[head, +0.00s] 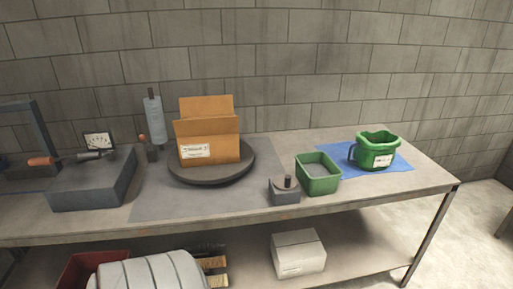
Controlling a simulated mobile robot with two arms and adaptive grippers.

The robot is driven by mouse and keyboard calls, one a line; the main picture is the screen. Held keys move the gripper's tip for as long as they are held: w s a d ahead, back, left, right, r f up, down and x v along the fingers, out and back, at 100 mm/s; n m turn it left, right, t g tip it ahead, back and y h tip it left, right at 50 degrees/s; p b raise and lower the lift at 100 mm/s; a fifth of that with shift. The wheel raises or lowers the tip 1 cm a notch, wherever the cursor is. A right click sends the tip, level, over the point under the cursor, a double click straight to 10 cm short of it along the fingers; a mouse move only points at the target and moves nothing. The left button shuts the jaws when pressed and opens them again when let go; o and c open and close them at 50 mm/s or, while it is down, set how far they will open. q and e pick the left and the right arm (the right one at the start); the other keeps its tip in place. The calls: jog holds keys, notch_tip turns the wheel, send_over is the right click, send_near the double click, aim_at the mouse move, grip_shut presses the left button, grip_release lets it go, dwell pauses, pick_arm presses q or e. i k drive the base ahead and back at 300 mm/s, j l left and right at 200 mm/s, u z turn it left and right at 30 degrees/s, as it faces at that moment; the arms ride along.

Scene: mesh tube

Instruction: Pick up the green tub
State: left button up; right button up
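A round green tub (374,154) with a wavy rim, a handle on its left side and a white label stands upright on a blue cloth (406,167) at the right end of the workbench. A smaller, rectangular green container (319,185) stands to its left, apart from it, with a grey inside. I cannot tell for certain which of the two is the green tub named in the task. Neither of my grippers is in view, and nothing touches either green container.
An open cardboard box (222,148) sits on a dark round turntable (212,178). A small grey block with a knob (285,197) stands close left of the rectangular container. A grey instrument box (92,186) is at left. A white box (298,253) lies on the lower shelf.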

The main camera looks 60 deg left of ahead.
aim_at(318, 175)
jog(key=u, duration=1.4)
jog(key=i+l+u, duration=0.1)
jog(key=i+l, duration=0.15)
jog(key=l, duration=0.15)
